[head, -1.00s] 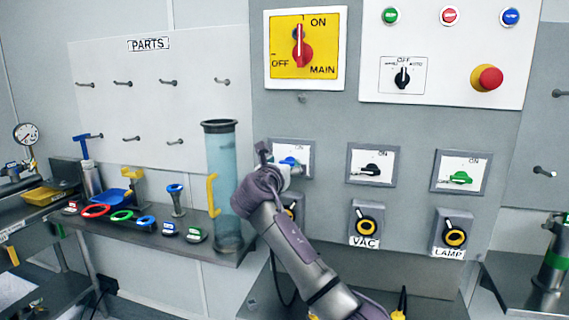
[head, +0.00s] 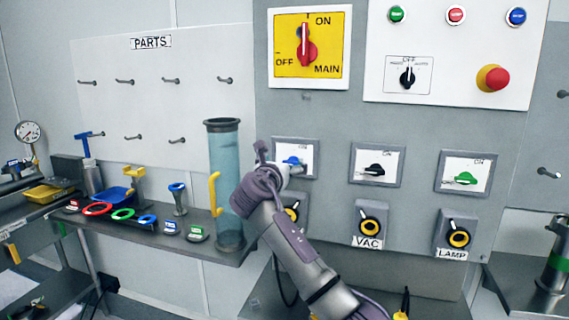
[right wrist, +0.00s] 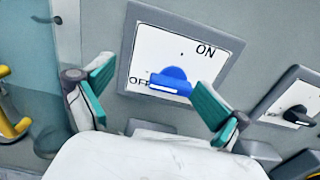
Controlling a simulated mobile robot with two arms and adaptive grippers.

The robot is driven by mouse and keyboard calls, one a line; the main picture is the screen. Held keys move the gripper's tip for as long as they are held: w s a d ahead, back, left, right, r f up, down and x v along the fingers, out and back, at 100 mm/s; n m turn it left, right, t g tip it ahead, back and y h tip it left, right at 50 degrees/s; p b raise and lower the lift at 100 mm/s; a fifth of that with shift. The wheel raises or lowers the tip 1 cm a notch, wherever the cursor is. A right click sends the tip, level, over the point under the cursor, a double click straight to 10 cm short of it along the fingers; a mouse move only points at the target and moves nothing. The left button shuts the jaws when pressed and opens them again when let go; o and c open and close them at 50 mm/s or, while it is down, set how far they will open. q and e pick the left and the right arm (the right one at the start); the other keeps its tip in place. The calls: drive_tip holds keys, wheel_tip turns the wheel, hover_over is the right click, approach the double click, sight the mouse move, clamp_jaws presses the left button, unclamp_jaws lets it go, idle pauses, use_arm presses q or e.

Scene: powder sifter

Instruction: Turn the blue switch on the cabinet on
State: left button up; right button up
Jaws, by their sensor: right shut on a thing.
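The blue switch (right wrist: 170,83) sits on a white plate in a grey frame on the cabinet. In the right wrist view its handle lies nearly level, its white line towards the OFF label at left; ON is at the upper right. In the head view the blue switch (head: 292,161) shows partly behind my right gripper (head: 282,168). My left gripper is out of view.
A black switch (head: 376,169) and a green switch (head: 465,178) are to the right. The yellow MAIN switch panel (head: 335,50) is above. A tall clear cylinder (head: 226,165) stands close left of my right arm. Yellow-black knobs (head: 370,228) are below.

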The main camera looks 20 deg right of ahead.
drive_tip(key=shift+r, duration=0.15)
drive_tip(key=shift+s+a, duration=0.1)
drive_tip(key=shift+s, duration=0.05)
drive_tip(key=shift+p+v, duration=0.65)
drive_tip(key=shift+v, duration=0.45)
drive_tip(key=p+v, duration=0.6)
drive_tip(key=v, duration=0.7)
drive_tip(key=shift+f+p, duration=0.25)
drive_tip(key=shift+p, duration=0.1)
drive_tip(key=shift+a, duration=0.1)
